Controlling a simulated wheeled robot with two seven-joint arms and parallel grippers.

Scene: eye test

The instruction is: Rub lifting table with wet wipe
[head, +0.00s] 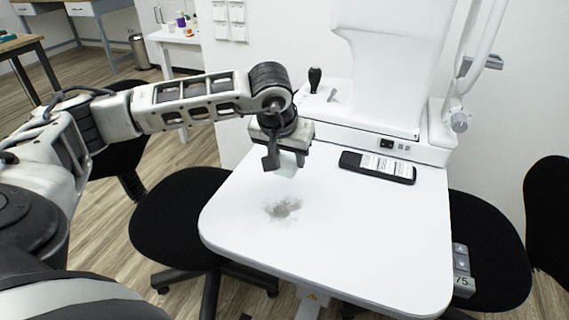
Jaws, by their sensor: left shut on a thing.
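The lifting table (350,245) is a white top with rounded corners in the middle of the head view. A grey-brown smudge (284,208) marks its surface left of centre. My left gripper (285,163) points down above the table, just behind the smudge. It is shut on a small pale thing, which seems to be the wet wipe (288,168) and is mostly hidden by the fingers. I cannot tell whether the wipe touches the table. My right gripper is not in view.
A black phone-like device (378,167) lies at the table's back right. A white eye-test machine (390,70) with a black joystick (315,77) stands behind. Black chairs flank the table, left (180,220) and right (490,255). The table's front is clear.

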